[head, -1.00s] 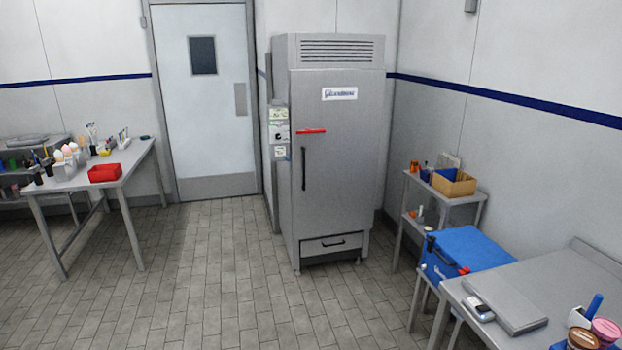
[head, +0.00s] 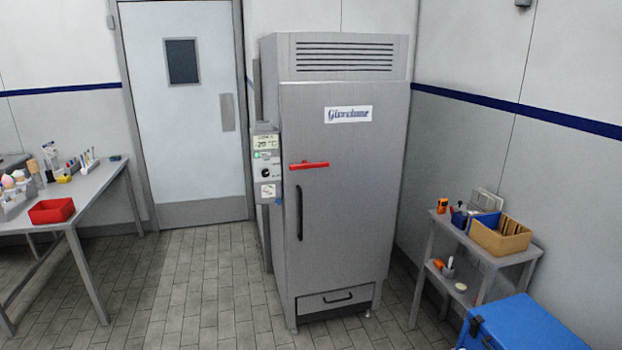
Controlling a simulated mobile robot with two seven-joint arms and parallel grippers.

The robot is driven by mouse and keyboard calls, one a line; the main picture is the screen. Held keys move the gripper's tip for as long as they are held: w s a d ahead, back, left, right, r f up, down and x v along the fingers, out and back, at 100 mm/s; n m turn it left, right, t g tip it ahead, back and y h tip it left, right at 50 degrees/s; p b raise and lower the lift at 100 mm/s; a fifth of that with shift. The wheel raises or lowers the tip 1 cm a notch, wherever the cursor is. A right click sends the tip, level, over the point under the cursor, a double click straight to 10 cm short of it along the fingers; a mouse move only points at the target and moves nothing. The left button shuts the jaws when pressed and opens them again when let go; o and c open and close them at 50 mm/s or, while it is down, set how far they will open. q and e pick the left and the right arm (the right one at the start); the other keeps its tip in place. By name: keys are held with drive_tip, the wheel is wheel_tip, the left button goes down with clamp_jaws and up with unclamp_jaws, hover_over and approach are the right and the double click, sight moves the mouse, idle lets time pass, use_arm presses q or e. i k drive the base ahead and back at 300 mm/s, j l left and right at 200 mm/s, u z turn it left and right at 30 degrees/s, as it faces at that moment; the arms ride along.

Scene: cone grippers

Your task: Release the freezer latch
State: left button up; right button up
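The freezer (head: 350,225) is a tall grey metal cabinet standing ahead in the head view, with its door shut. The latch (head: 309,165) is a red bar lying roughly level across the left edge of the door, in its upper half. A dark vertical handle (head: 300,213) is below it on the door. A control panel (head: 266,165) with a small display is on the freezer's left side. Neither of my grippers is in view.
A table (head: 90,190) with a red bin (head: 51,211) stands at the left. A shelf cart (head: 487,258) with a cardboard box (head: 499,235) is at the right, and a blue cooler (head: 515,325) is at the lower right. The tiled floor (head: 190,285) before the freezer is clear.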

sight(305, 165)
drive_tip(key=i+l+z, duration=0.15)
drive_tip(key=i, duration=0.55)
drive_tip(key=i+z, duration=0.15)
drive_tip(key=i, duration=0.5)
drive_tip(key=i+j+z, duration=0.1)
drive_tip(key=i, duration=0.6)
drive_tip(key=i+j+z, duration=0.15)
drive_tip(key=i, duration=0.55)
